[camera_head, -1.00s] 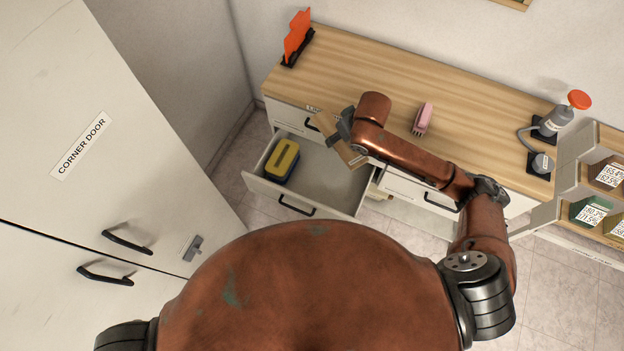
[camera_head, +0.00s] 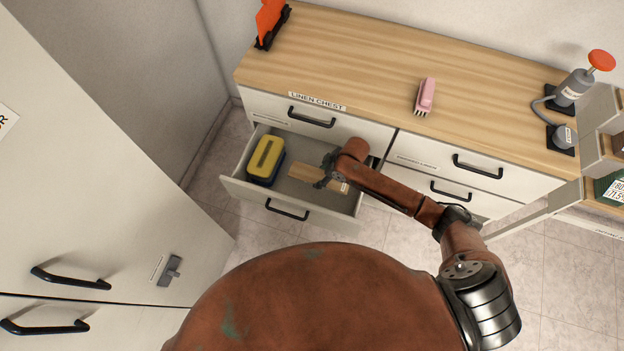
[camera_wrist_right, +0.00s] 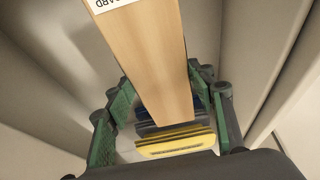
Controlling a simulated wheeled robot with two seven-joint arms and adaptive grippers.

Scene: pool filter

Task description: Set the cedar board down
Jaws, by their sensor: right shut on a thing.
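The cedar board (camera_head: 308,172) is a pale wooden piece with a white label at one end. My right gripper (camera_head: 326,173) is shut on it and holds it over or within the open lower drawer (camera_head: 240,184) of the linen chest. In the right wrist view the board (camera_wrist_right: 147,62) runs between the green finger pads of my right gripper (camera_wrist_right: 152,110). I cannot tell whether the board touches the drawer floor. My left gripper is not in view.
A yellow and dark blue item (camera_head: 264,160) sits at the drawer's left end. A pink brush-like item (camera_head: 425,96), an orange item (camera_head: 268,22) and a grey pump (camera_head: 572,90) stand on the chest top (camera_head: 350,60). Drawer floor shows around the board.

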